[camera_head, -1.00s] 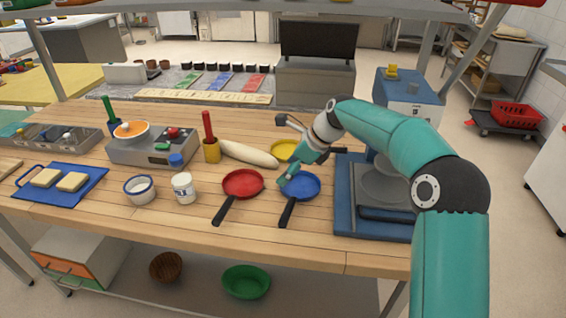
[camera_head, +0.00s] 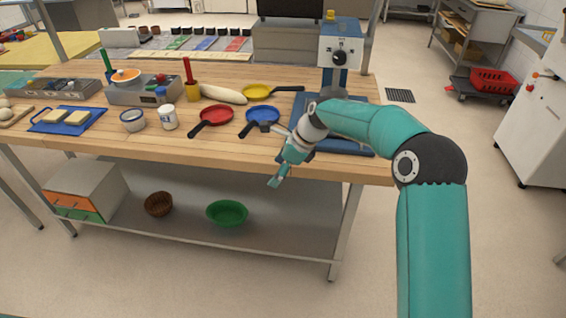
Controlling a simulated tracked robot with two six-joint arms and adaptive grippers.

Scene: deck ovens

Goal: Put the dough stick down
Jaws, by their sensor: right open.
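The dough stick (camera_head: 222,94) is a long pale roll lying on the wooden table (camera_head: 215,147), behind the red pan (camera_head: 215,115). It touches no gripper. My right gripper (camera_head: 279,178) is open and empty. It points down at the table's front edge, to the right of and nearer than the dough stick, in front of the blue pan (camera_head: 262,114). My left gripper is not in view.
A yellow pan (camera_head: 257,90) lies right of the dough stick. A red-handled tool stands in a yellow holder (camera_head: 193,91) left of it. A blue machine (camera_head: 340,60) stands at the table's right. A green bowl (camera_head: 227,213) is on the lower shelf.

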